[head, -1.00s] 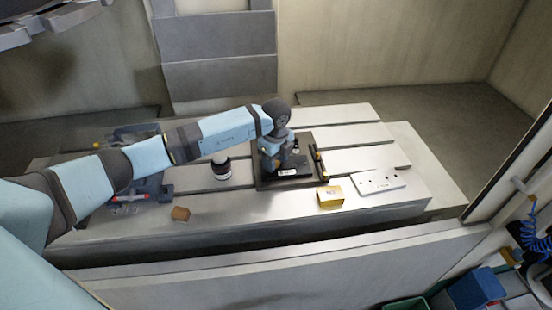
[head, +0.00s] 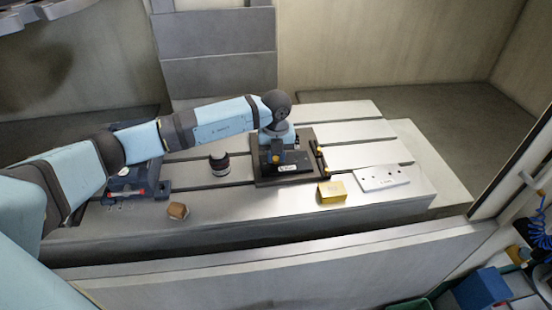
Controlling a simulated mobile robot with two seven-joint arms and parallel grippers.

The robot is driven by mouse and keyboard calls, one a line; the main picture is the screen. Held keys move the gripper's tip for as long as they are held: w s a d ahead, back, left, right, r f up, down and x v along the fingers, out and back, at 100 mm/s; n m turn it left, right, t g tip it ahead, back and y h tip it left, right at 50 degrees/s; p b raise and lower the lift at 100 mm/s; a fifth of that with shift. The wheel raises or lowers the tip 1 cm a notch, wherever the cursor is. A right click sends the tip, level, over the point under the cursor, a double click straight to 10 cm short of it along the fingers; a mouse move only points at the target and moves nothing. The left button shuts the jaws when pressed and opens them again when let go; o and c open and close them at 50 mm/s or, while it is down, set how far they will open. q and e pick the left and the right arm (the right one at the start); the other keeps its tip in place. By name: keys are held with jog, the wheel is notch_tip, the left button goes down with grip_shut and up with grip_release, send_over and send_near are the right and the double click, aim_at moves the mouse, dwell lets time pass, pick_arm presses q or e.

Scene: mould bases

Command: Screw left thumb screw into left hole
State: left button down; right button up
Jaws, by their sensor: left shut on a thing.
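The dark mould base (head: 263,178) lies on the slotted metal table, with a raised black block (head: 291,171) bearing a small white label on it. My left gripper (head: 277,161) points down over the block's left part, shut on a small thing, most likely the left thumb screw. The screw is mostly hidden between the fingers; a small yellow-orange spot shows at the tips. I cannot tell whether it sits in the left hole, which is hidden. My right gripper is not in view.
A dark bar with yellow ends (head: 320,160) lies along the base's right side. A yellow box (head: 332,192), a white plate with holes (head: 383,178), a dark jar (head: 219,164) and a brown block (head: 178,211) stand around. A blue-grey vise-like fixture (head: 130,182) is at left.

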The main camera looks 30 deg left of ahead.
pick_arm(q)
jog(key=shift+f, duration=0.1)
jog(key=m+b, duration=0.1)
jog(key=m, duration=0.2)
jog(key=shift+f+b, duration=0.15)
jog(key=shift+b, duration=0.2)
jog(key=m+b, duration=0.1)
jog(key=m, duration=0.2)
jog(key=c, duration=1.3)
grip_release()
jog(key=shift+r+m, duration=0.2)
jog(key=shift+m, duration=0.2)
jog(key=o, duration=0.4)
jog(key=shift+o, duration=0.2)
jog(key=shift+r, duration=0.1)
jog(key=shift+r, duration=0.35)
jog(key=shift+r+p, duration=1.3)
jog(key=shift+r, duration=0.75)
